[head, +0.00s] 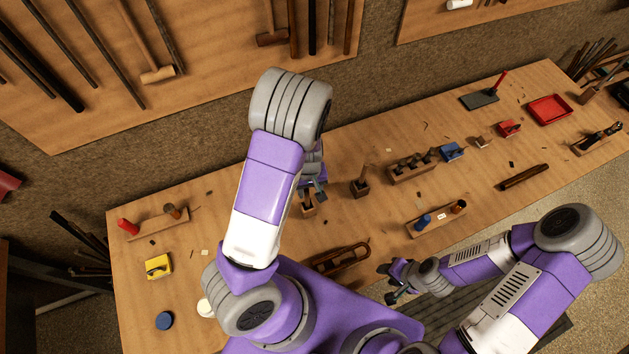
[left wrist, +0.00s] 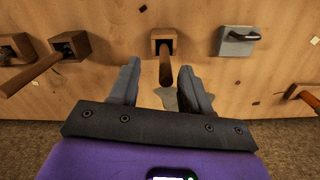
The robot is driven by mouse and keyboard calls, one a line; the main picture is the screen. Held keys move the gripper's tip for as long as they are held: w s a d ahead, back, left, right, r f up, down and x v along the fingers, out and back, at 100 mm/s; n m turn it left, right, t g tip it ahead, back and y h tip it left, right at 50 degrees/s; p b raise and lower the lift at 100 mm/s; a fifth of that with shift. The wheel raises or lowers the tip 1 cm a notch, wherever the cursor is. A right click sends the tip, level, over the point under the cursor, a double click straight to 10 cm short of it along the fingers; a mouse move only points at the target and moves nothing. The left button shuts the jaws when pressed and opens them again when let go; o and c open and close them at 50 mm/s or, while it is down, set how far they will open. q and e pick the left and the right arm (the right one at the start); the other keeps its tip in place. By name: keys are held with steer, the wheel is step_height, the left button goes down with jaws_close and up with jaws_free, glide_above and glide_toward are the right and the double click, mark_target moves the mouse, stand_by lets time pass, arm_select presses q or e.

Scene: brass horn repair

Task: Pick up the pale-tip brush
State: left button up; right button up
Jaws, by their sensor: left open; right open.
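My left gripper (head: 317,191) is open at a small wooden block (head: 309,209) on the bench, partly hidden by my own arm in the head view. In the left wrist view the open fingers (left wrist: 160,78) are on either side of a brown wooden handle (left wrist: 166,68) that stands out of a square wooden block (left wrist: 157,35). The fingers appear apart from the handle. I cannot tell whether this is the pale-tip brush, as no pale tip shows. My right gripper (head: 394,284) is open and empty near the bench's front edge.
Another wooden block with an upright handle (head: 361,187) stands just right of my left gripper. A curved brown wooden piece (head: 341,259) lies in front. A yellow box (head: 158,265) is at left.

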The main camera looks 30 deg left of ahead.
mark_target(307, 196)
arm_select(q)
steer(key=shift+w+a+r, duration=0.25)
steer(key=shift+a+r, duration=0.15)
steer(key=shift+a, duration=0.05)
steer(key=shift+a+f, duration=0.15)
steer(key=f, duration=0.3)
steer(key=f+b, duration=0.1)
steer(key=f, duration=0.2)
steer(key=shift+s+a+f, duration=0.1)
steer(key=shift+s+f, duration=0.1)
steer(key=shift+f, duration=0.05)
steer(key=shift+w+f, duration=0.1)
steer(key=shift+f, duration=0.25)
steer(key=shift+c, duration=0.3)
steer(key=shift+r, duration=0.1)
jaws_close()
